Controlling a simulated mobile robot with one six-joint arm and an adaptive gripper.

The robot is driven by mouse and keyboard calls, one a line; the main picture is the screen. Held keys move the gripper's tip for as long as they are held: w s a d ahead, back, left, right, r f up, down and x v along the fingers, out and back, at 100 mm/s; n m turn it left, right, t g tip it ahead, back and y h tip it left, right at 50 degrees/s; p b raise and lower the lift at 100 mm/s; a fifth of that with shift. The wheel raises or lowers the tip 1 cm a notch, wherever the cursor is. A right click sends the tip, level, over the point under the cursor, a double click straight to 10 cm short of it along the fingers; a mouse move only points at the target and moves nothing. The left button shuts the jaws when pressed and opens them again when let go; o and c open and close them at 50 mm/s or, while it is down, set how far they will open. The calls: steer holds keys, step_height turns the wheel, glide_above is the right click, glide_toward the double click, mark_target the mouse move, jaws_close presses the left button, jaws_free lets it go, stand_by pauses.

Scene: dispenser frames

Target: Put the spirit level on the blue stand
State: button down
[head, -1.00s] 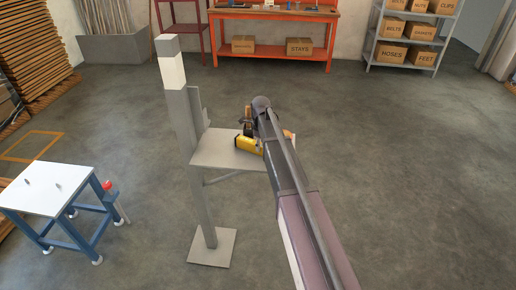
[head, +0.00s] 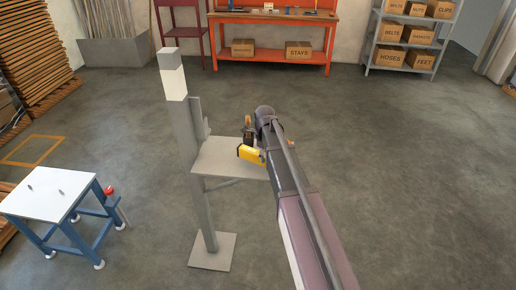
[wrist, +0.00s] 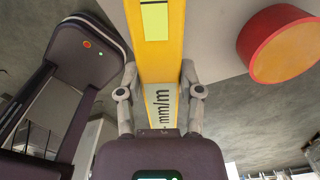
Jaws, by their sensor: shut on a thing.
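The yellow spirit level (head: 251,154) is in my gripper, over the grey shelf of a post in the head view. In the wrist view the level (wrist: 157,75) runs away from me between the two fingers of my gripper (wrist: 161,92), with "mm/m" lettering on its face. The fingers are closed against its sides. I cannot tell whether it touches the shelf.
The grey shelf (head: 215,165) has a tall post (head: 182,125) at its left, between my gripper and the blue stand. A red-sided round thing (wrist: 257,50) is close right of the level. A red knob (head: 109,190) sits beside the stand. Open floor lies between.

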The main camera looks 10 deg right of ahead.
steer(key=s, duration=1)
steer(key=shift+d+r+p, duration=0.4)
steer(key=shift+r, duration=0.05)
steer(key=shift+s, duration=0.15)
steer(key=shift+a, duration=0.15)
